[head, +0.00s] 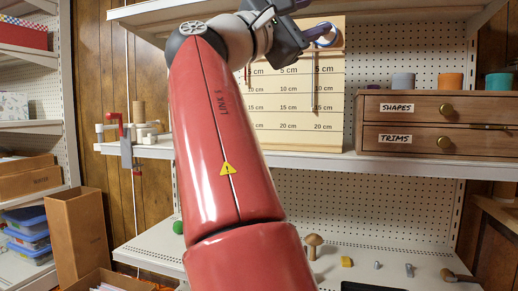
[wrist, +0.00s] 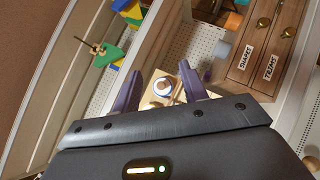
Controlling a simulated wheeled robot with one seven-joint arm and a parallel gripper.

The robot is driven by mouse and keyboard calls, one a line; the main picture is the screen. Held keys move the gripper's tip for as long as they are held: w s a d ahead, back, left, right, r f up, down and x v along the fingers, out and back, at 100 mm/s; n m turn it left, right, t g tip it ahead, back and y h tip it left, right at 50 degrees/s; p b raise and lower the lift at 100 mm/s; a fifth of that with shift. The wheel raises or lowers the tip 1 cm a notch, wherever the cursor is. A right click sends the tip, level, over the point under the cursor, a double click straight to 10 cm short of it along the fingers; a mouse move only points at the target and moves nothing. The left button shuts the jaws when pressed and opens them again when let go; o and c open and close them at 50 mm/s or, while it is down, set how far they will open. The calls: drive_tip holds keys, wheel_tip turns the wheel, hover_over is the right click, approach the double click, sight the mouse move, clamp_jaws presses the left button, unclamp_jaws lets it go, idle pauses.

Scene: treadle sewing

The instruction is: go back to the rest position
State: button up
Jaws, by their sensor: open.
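My gripper (wrist: 161,84) is open in the wrist view, its two purple fingers apart. A white round thing with a blue rim (wrist: 163,87) shows in the gap between them, in front of a pale wooden surface; I cannot tell how far beyond the fingertips it is. In the head view my gripper (head: 288,32) is at the top, raised in front of the measuring board (head: 292,105), with its fingertips partly hidden. A blue ring (head: 323,35) shows beside it at the board's top. My red arm hides much of the middle.
A drawer unit (head: 418,122) marked SHAPES and TRIMS stands on the right shelf, with cups (head: 450,82) on top. A wooden mushroom (head: 313,244) and small items stand on the lower bench. A red clamp (head: 124,139) is left of my arm. Shelves (head: 40,55) stand far left.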

drive_tip(key=w+d+f+g+y+p, duration=0.1)
drive_tip(key=w+d+f+y, duration=0.25)
drive_tip(key=d+f, duration=0.35)
drive_tip(key=w+d+f+g+y, duration=0.15)
drive_tip(key=w+d+f, duration=0.25)
drive_tip(key=d, duration=0.4)
drive_tip(key=s+d+f+m+g+y+p, duration=0.1)
drive_tip(key=d+f+m+y, duration=0.4)
drive_tip(key=f, duration=1)
drive_tip(key=s+a+f+m+g+y+p, duration=0.1)
drive_tip(key=s+a+f+m+y, duration=0.2)
drive_tip(key=s+f, duration=0.9)
drive_tip(key=s+a+f+m+g+y+p, duration=0.1)
drive_tip(key=s+a+f+m+g+y, duration=0.1)
drive_tip(key=s+a+f+y, duration=0.4)
drive_tip(key=s+a+f+m, duration=0.1)
drive_tip(key=s+a+f, duration=0.2)
drive_tip(key=s+f, duration=0.4)
wheel_tip(320, 180, down, 4)
drive_tip(key=shift+a+r+m+p, duration=0.2)
drive_tip(key=shift+a+m+p, duration=0.05)
drive_tip(key=shift+m+p, duration=0.15)
